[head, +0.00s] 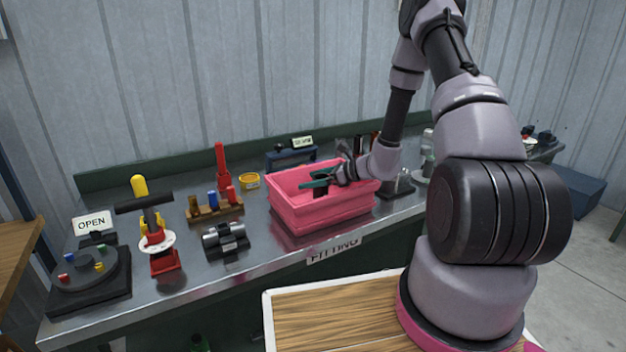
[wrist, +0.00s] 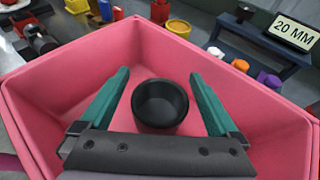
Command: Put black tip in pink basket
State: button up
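The pink basket (head: 322,214) stands on the metal workbench, and its walls fill much of the wrist view (wrist: 62,72). My gripper (head: 318,180) is over the basket opening, its green fingers pointing down into it. In the wrist view my gripper (wrist: 159,78) is open, with a finger on each side of the black tip (wrist: 160,104). The tip is a round, hollow black cup seen from above, within the basket's outline. Gaps show between it and both fingers. Whether it rests on the basket floor is hard to tell.
Left of the basket are a grey clamp-like part (head: 225,241), a wooden rack with coloured pegs (head: 214,207) and a yellow ring (head: 249,181). A blue stand with a "20 MM" sign (wrist: 292,33) is behind. A turntable (head: 88,275) sits at the bench's left end.

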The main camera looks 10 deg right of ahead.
jog(key=shift+d+r, duration=0.1)
jog(key=shift+r, duration=0.1)
jog(key=v, duration=1.2)
jog(key=s+a+r+n+g+h, duration=0.1)
jog(key=s+a+r+n+g, duration=0.2)
jog(key=s+r+n, duration=0.45)
jog(key=s+a+r+n+g+h, duration=0.2)
jog(key=s+a+r+n, duration=0.15)
jog(key=r, duration=0.65)
jog(key=s+d+r+n+t+h, duration=0.4)
jog(key=s+r+n+h, duration=0.2)
jog(key=s+r+n, duration=0.3)
jog(key=s+r, duration=0.4)
jog(key=r, duration=0.1)
jog(key=shift+s+n+t, duration=0.15)
jog(key=shift+n+t, duration=0.15)
jog(key=shift+t, duration=0.1)
jog(key=shift+d, duration=0.1)
